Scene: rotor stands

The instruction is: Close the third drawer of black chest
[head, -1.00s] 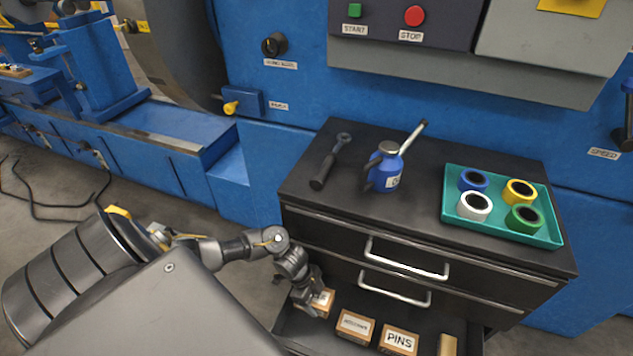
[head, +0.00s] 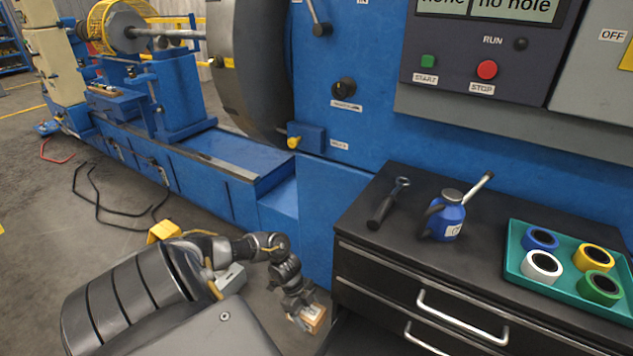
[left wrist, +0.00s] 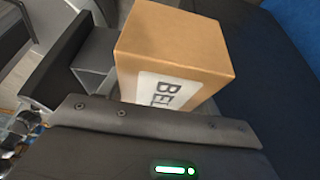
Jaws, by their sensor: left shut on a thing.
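The black chest (head: 400,268) stands at the right in the head view. Its upper two drawers with silver handles look shut. Only a dark sliver of the open third drawer (head: 345,338) shows at the bottom edge; its contents are out of view. My left gripper (head: 298,308) is shut on a small brown cardboard box (head: 314,319), just left of the chest's front corner. In the left wrist view the box (left wrist: 178,45) carries a white label starting "BEL"; the rest is hidden. My right gripper is not in view.
On the chest top are a ratchet-like tool (head: 388,203), a blue oil can (head: 448,218) and a teal tray (head: 515,240) with several tape rolls. A blue machine (head: 330,215) stands behind. Open floor (head: 60,280) lies left, with a black cable and a yellow item.

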